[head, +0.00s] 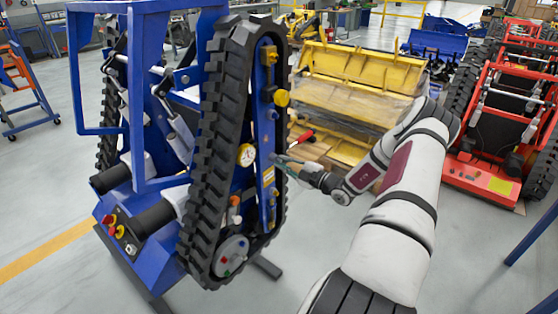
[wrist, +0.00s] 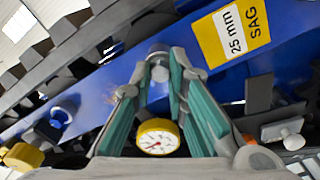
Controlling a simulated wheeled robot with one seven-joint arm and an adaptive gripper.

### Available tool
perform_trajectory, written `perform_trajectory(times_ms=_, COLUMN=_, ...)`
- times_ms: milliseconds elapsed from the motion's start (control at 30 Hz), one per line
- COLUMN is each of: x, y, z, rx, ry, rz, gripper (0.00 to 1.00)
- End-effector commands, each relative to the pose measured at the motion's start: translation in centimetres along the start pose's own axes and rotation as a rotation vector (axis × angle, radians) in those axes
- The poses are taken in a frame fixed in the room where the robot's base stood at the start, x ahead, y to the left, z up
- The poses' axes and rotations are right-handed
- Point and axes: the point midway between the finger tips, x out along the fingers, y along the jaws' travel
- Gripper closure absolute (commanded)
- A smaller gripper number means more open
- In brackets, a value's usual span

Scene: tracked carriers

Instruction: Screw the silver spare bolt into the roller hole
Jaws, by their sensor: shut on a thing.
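My gripper (wrist: 161,58) is shut on a silver bolt (wrist: 159,72), whose round grey end shows between the teal-padded fingertips in the wrist view. The bolt is in front of the blue side plate (wrist: 115,88); I cannot tell whether it touches the plate or is in a hole. In the head view my gripper (head: 280,160) reaches from the right to the blue side plate (head: 267,140) inside the upright black track (head: 215,150). The bolt is too small to tell there. The roller hole is not clearly visible in either view.
A round dial gauge (wrist: 157,137) shows between the fingers. Yellow knobs (head: 281,97) stick out from the side plate. A yellow "25 mm SAG" label (wrist: 233,30) is at upper right in the wrist view. A red tracked carrier (head: 490,170) stands at right, yellow parts (head: 360,68) behind.

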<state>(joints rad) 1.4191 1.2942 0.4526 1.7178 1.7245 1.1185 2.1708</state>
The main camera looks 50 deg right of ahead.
Motion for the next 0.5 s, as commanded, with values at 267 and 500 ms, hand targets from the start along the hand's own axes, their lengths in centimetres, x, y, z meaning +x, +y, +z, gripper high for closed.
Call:
perform_trajectory(times_ms=267, x=-0.14, y=-0.18, z=0.04, rx=0.352, ry=-0.002, rz=-0.003, gripper=1.00)
perform_trajectory(times_ms=500, x=-0.11, y=-0.25, z=0.04, rx=0.462, ry=-0.002, rz=-0.004, gripper=1.00)
